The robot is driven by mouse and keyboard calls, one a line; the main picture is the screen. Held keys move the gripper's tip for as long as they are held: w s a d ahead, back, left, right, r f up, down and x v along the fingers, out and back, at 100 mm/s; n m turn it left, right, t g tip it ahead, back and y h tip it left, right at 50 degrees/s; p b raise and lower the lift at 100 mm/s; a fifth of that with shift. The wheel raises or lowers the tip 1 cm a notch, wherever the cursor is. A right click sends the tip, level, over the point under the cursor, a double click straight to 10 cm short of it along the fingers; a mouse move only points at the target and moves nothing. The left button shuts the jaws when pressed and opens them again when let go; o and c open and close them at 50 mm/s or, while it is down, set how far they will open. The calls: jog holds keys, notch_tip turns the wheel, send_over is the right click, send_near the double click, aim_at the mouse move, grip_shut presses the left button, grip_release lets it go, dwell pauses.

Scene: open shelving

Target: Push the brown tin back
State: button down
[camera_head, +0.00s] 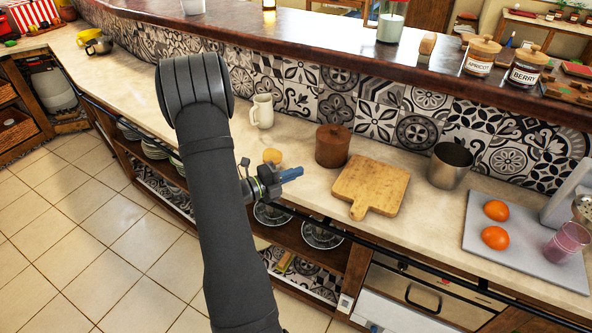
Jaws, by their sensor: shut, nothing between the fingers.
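The brown tin (333,147) is a round, lidded container with a knob on top. It stands upright on the counter, a short gap in front of the patterned tile wall. My gripper (299,173) is shut and empty, with its blue fingertips pointing right. In the picture it is to the left of and lower than the tin, near the counter's front edge, and apart from the tin. My arm covers part of the counter to the left.
A wooden cutting board (388,187) lies just right of the tin. A white jug (262,111) stands to its left, and a small yellowish item (272,156) is near my gripper. A metal cup (449,166) and a grey tray (481,243) with two oranges are further right.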

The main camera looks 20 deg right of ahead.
aim_at(322, 149)
jog(key=x, duration=0.8)
jog(key=shift+d, duration=0.2)
jog(key=shift+w+d, duration=0.25)
jog(key=shift+w, duration=0.3)
jog(key=shift+w+d, duration=0.3)
jog(key=shift+w, duration=0.25)
jog(key=shift+w+d, duration=0.35)
jog(key=shift+w, duration=0.2)
jog(key=shift+w+d, duration=0.55)
jog(key=shift+w, duration=0.35)
jog(key=shift+w+d, duration=0.6)
jog(key=shift+w, duration=0.25)
